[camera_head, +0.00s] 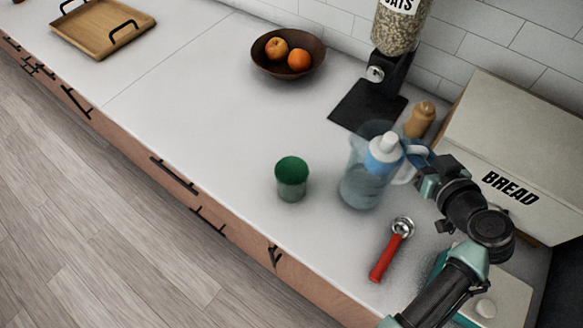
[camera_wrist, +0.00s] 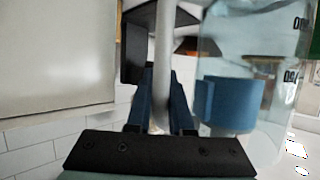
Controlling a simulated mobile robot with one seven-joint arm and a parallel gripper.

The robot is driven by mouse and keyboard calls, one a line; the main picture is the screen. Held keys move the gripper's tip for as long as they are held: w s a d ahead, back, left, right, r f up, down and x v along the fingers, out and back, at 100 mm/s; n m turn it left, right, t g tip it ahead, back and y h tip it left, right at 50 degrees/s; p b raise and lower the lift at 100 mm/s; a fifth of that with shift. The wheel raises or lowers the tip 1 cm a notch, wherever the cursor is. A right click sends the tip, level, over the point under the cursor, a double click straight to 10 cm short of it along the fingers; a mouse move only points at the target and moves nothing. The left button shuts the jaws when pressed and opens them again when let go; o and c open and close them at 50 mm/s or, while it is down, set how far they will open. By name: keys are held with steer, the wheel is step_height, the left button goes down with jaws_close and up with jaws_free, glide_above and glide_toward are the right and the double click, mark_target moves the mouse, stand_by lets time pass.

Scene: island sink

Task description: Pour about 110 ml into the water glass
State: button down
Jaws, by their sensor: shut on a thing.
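A clear jug (camera_head: 362,187) with water low in it stands near upright over the counter; I cannot tell whether its base touches. My gripper (camera_head: 418,156) is shut on the jug's pale handle, to the right of the jug. In the wrist view the handle (camera_wrist: 163,60) runs between the blue fingers of my gripper (camera_wrist: 160,95), and the jug wall (camera_wrist: 272,60) with dark markings is at right. I cannot tell whether the green is a lid or contents.
A white-and-blue item (camera_head: 386,148) overlaps the jug. A red-handled scoop (camera_head: 391,250) lies in front. A bread box (camera_head: 518,150), tan bottle (camera_head: 419,119) and oats dispenser (camera_head: 398,30) stand behind. A fruit bowl (camera_head: 287,67) is farther left. The counter left of the tumbler is clear.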

steer(key=shift+r, duration=0.3)
